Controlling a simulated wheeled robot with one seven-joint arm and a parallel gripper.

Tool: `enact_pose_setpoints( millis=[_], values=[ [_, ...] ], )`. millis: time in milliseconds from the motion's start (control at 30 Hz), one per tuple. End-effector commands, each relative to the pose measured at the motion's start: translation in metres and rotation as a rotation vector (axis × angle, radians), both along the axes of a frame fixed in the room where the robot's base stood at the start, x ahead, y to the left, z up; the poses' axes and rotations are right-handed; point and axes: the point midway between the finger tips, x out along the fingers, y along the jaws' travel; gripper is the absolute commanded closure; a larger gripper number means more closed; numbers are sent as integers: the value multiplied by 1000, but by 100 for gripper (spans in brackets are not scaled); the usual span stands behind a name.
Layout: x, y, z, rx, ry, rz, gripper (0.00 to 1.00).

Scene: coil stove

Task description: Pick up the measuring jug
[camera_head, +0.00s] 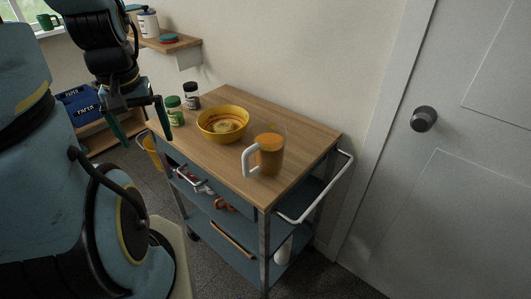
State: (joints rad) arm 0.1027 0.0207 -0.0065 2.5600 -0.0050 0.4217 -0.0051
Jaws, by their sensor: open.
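The measuring jug (269,155) stands upright near the right front part of the wooden cart top (298,131). It is clear with amber-brown contents, and its white handle (247,161) points left toward the cart's front edge. My gripper (140,125) is at the left, in front of the cart's left end. Its two dark green fingers are apart and point down, with nothing between them. It is well to the left of the jug, with the bowl and jars between or near. The jug is fully in view.
A yellow bowl (223,124) sits left of the jug. A green-labelled jar (175,111) and a dark-lidded jar (192,96) stand at the cart's left end. White rail handles (318,198) stick out. A wall shelf (172,44) is behind; a door (440,180) is at right.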

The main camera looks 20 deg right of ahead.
Motion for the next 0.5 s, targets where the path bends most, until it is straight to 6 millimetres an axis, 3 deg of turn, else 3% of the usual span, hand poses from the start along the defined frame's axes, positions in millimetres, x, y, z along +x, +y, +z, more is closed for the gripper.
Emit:
enact_pose_setpoints(
  millis=[133,233,500],
  values=[
    [3,-7,-3,7,2,-72,0],
    [7,-23,-10,25,11,-258,0],
    [16,-103,-30,100,34,-1119,0]
  ],
)
